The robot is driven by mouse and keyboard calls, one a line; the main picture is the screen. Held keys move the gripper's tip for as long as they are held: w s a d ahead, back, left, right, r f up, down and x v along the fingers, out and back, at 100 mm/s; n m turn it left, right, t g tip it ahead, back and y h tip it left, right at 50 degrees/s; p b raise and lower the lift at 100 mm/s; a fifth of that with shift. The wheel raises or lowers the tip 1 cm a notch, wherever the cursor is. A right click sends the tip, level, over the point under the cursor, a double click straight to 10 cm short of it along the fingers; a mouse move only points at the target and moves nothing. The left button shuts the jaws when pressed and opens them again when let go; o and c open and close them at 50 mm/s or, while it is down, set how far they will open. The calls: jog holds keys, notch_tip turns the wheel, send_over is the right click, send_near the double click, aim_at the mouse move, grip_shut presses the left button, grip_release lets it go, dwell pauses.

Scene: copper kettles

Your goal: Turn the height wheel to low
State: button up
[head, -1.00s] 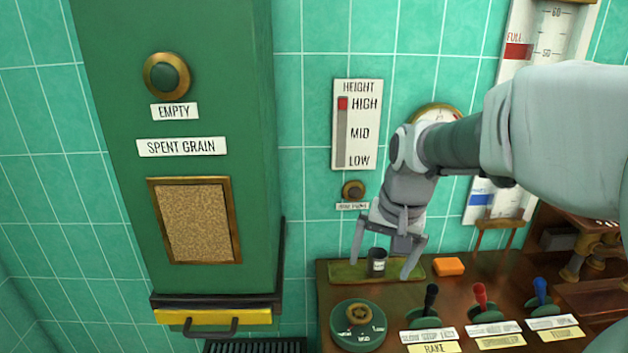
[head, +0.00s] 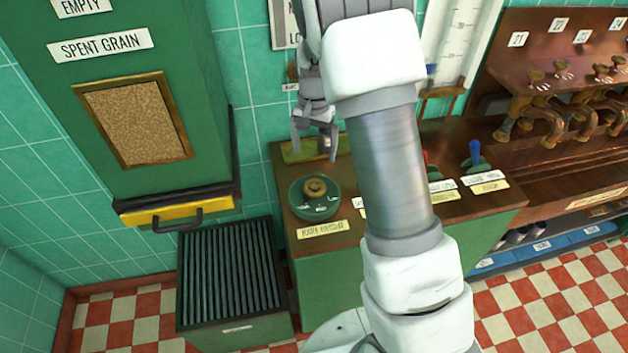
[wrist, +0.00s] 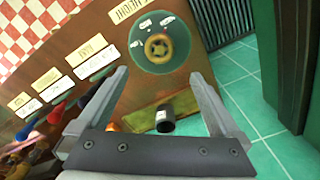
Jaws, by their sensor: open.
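The height wheel (head: 314,209), a green disc with a brass hub, lies on the front left of the brown counter. In the wrist view the wheel (wrist: 141,55) shows its brass hub and small white marks, too small to read. My gripper (head: 315,152) is open and empty above the back of the counter, behind the wheel. In the wrist view my gripper (wrist: 159,74) has its fingers spread, with the wheel beyond the tips and apart from them.
A dark cup (wrist: 166,123) stands on a green tray (head: 296,155) at the counter's back. Levers with blue (head: 475,150) and red knobs stand right of the wheel. A slatted green bin (head: 232,280) and a yellow drawer front (head: 178,206) are to the left.

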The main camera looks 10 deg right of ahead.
aim_at(314, 186)
notch_tip(314, 186, down, 13)
jog(key=shift+r+p, duration=0.1)
jog(key=shift+p, duration=0.35)
jog(key=shift+c, duration=0.3)
jog(key=c, duration=1.1)
jog(key=shift+c, duration=0.2)
